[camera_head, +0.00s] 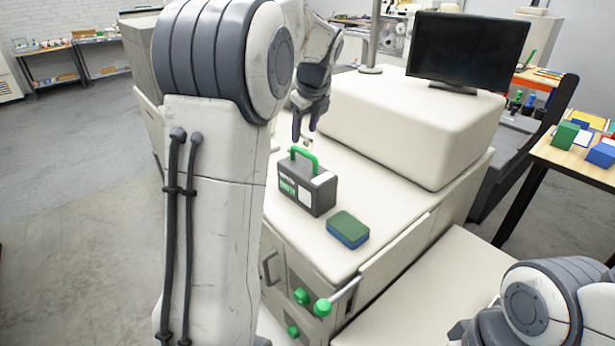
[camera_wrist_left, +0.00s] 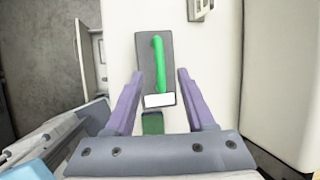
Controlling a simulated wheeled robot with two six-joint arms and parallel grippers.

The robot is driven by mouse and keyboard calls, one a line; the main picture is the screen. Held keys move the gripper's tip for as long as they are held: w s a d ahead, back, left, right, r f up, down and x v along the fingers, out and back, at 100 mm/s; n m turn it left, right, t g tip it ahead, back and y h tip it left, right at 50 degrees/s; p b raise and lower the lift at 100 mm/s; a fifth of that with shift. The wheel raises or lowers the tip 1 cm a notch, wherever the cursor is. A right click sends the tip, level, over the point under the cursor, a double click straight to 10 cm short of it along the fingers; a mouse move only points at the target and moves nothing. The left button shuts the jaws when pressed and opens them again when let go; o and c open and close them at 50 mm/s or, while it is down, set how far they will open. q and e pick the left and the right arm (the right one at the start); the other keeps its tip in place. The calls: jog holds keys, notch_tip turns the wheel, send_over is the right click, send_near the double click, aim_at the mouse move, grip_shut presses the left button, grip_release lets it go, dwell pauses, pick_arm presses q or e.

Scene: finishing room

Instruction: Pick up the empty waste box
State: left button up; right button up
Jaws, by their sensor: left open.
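The waste box (camera_head: 318,196) is a dark grey box with a green handle (camera_head: 304,157) and green lettering and pale labels on its sides. It stands upright on the white machine top in the head view. In the left wrist view the waste box (camera_wrist_left: 169,62) is seen from above, with its green handle (camera_wrist_left: 158,62) running lengthwise. My left gripper (camera_head: 304,138) is open and empty above the box, pointing down, apart from the handle. Its two purple fingers also show in the left wrist view (camera_wrist_left: 158,75), one to each side of the box. My right gripper is not visible.
A green-and-blue block (camera_head: 348,230) lies just in front of the box. A raised white housing (camera_head: 400,125) with a monitor (camera_head: 468,48) stands behind it. Green knobs (camera_head: 322,307) and a lever are on the front face. A wooden table (camera_head: 575,155) holds coloured blocks at right.

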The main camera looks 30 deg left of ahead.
aim_at(301, 149)
pick_arm(q)
jog(key=x, duration=0.3)
jog(key=shift+a+f, duration=0.1)
jog(key=shift+f, duration=0.2)
jog(key=shift+w+a+f+p, duration=0.15)
jog(key=shift+a+f+p, duration=0.05)
jog(key=shift+f+p, duration=0.4)
jog(key=p+x, duration=0.1)
jog(key=x, duration=0.2)
jog(key=shift+w+a+f, duration=0.1)
jog(key=shift+a+f, duration=0.05)
jog(key=shift+f, duration=0.05)
jog(key=shift+w+a+f, duration=0.1)
jog(key=shift+w+f, duration=0.05)
jog(key=shift+f, duration=0.2)
grip_shut()
jog(key=shift+r, duration=0.1)
